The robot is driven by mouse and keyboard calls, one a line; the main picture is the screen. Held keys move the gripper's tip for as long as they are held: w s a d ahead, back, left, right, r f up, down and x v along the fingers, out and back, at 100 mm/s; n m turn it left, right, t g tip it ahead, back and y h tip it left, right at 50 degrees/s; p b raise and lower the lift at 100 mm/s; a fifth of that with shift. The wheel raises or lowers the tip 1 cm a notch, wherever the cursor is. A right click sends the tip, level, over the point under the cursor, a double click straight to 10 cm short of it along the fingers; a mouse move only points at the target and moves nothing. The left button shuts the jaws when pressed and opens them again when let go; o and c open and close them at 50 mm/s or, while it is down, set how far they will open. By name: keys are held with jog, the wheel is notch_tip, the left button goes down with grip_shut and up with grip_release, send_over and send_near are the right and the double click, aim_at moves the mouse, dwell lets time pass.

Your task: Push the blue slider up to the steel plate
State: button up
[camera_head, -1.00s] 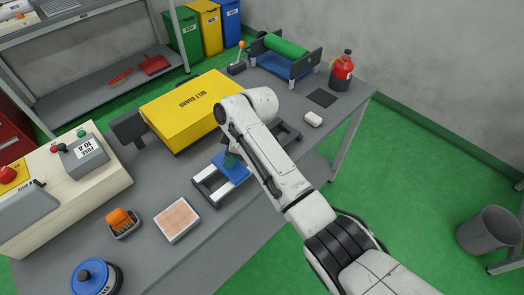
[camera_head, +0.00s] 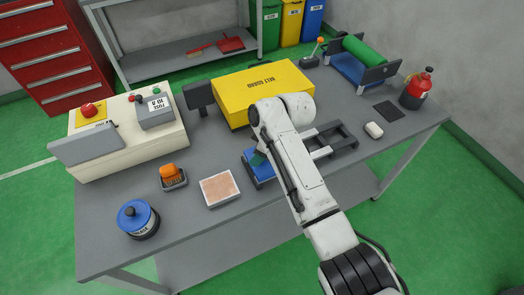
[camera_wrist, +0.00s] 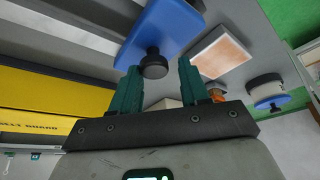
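The blue slider (camera_head: 250,158) sits on a dark rail frame (camera_head: 345,143) at its left end, next to the tan-topped block. My arm hides part of it. In the wrist view the slider (camera_wrist: 165,25) is a blue plate with a black knob (camera_wrist: 153,64). My gripper (camera_wrist: 160,72) is open, with its teal fingers on either side of the knob. A gap shows beside the knob; I cannot tell whether either finger touches it. I cannot clearly make out the steel plate or whether the slider meets it.
A tan-topped block (camera_head: 219,188), an orange item in a tray (camera_head: 172,176) and a blue-lidded tub (camera_head: 137,218) stand left of the slider. The yellow belt guard (camera_head: 262,88) is behind. A white soap-like piece (camera_head: 374,130) lies right of the rails.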

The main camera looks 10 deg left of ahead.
jog(key=shift+o, duration=1.3)
jog(key=shift+w+r, duration=0.1)
jog(key=v, duration=1)
jog(key=shift+r+b, duration=0.3)
jog(key=shift+b, duration=0.1)
jog(key=shift+d, duration=0.1)
jog(key=s+d+f+m+h, duration=0.2)
jog(key=s+d+f+m, duration=0.7)
jog(key=s+d+f, duration=0.75)
jog(key=s+d+m+h, duration=0.1)
jog(key=s+d+m, duration=0.3)
jog(key=s+d, duration=0.4)
jog(key=s+d+m+h, duration=0.1)
jog(key=s+d+m, duration=0.2)
jog(key=s+d, duration=0.5)
jog(key=s, duration=0.5)
jog(key=shift+r+m+h, duration=0.3)
jog(key=shift+m+h, duration=0.1)
